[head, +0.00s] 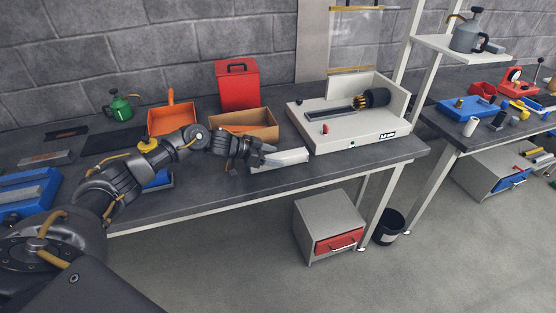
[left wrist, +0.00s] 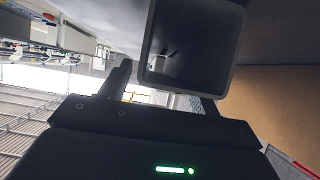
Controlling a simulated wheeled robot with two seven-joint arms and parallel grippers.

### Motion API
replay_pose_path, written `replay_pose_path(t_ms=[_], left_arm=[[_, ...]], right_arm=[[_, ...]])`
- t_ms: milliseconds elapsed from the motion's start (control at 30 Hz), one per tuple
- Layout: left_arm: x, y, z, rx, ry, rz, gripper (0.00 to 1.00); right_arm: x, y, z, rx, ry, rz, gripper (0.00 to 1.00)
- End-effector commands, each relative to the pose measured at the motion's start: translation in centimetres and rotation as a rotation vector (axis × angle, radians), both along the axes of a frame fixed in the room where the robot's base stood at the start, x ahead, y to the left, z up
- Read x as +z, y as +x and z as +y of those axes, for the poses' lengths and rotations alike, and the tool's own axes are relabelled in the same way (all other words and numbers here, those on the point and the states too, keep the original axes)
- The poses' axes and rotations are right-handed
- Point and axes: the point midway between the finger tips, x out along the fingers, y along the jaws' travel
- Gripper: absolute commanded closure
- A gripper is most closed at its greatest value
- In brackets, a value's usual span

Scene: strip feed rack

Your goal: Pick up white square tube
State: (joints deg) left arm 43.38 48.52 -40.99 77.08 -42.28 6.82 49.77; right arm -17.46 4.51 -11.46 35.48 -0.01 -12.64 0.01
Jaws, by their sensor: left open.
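The white square tube (head: 285,159) lies near the front edge of the dark workbench, in the middle of the head view. My left gripper (head: 265,156) is open at the tube's left end, with its fingers close around or beside that end. In the left wrist view the tube's hollow square end (left wrist: 186,79) faces the camera and looks grey in shadow. One finger shows left of the tube; the other is partly hidden behind it. I cannot tell whether the fingers touch the tube. My right gripper is not in view.
An open cardboard box (head: 245,132) stands behind the gripper, with a red canister (head: 238,87) behind it. An orange dustpan-like bin (head: 171,120) stands left of the box. A white machine (head: 350,133) stands right of the tube.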

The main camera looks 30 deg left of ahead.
Motion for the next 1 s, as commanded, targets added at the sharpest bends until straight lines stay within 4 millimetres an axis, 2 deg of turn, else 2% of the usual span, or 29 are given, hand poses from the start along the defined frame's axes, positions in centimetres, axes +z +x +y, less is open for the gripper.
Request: replay_pose_path(t_ms=[67,500,833,1000], left_arm=[[0.0,0.0,0.0,0.0,0.0,0.0,0.42],[0.0,0.0,0.0,0.0,-0.001,0.001,1.0],[0.4,0.0,0.0,0.0,-0.001,-0.003,1.0],[1.7,0.1,0.0,-0.001,-0.002,-0.006,1.0]], right_arm=[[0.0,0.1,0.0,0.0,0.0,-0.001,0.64],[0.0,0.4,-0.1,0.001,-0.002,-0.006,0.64],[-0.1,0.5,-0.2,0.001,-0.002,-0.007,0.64],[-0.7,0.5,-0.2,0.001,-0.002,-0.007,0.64]])
